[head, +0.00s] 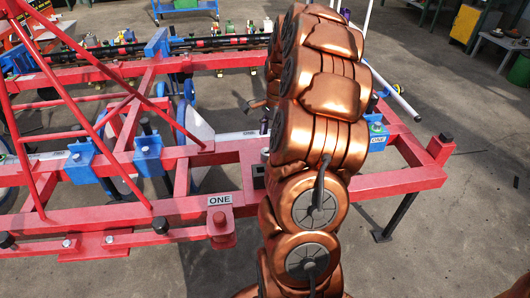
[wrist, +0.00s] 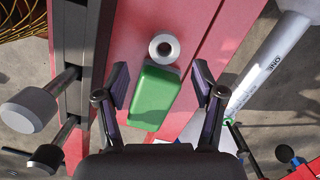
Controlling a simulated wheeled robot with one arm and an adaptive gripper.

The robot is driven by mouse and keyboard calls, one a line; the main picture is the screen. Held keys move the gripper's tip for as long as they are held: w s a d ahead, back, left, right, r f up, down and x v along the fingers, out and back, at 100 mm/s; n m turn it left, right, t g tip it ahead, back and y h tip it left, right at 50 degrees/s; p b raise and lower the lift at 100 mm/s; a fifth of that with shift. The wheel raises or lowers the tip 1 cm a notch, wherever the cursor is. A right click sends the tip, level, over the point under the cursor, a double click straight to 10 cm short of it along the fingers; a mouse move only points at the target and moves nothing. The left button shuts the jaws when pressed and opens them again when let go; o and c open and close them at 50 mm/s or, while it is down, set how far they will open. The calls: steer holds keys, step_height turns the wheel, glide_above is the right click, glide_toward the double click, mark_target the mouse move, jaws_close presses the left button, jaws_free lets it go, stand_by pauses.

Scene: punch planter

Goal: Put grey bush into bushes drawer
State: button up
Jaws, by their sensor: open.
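The grey bush (wrist: 164,59) is a short metal ring with a dark hole, on a red beam (wrist: 205,70) in the wrist view. A green block (wrist: 153,98) lies just below it in the picture. My gripper (wrist: 161,78) is open, with one dark finger on either side of the green block. The bush is just beyond the fingertips, apart from them. In the head view my copper arm hides the gripper and the bush. I cannot make out a bushes drawer in either view.
A red steel frame (head: 110,210) with blue brackets fills the left and middle of the head view. Dark bars with grey round ends (wrist: 30,108) stand left of my gripper. A silver tube marked ONE (wrist: 268,68) lies to the right. Open concrete floor (head: 450,220) is at right.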

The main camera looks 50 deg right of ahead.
mark_target(267, 150)
steer(key=shift+w+a+f+b, duration=0.1)
steer(key=shift+w+f+b, duration=0.05)
steer(key=shift+f, duration=0.9)
steer(key=shift+w+a+f+b, duration=0.1)
steer(key=shift+f+b, duration=0.05)
steer(key=shift+f, duration=0.9)
steer(key=shift+w+a+f+b, duration=0.1)
steer(key=shift+w+f+b, duration=0.05)
steer(key=shift+f, duration=0.9)
jaws_close()
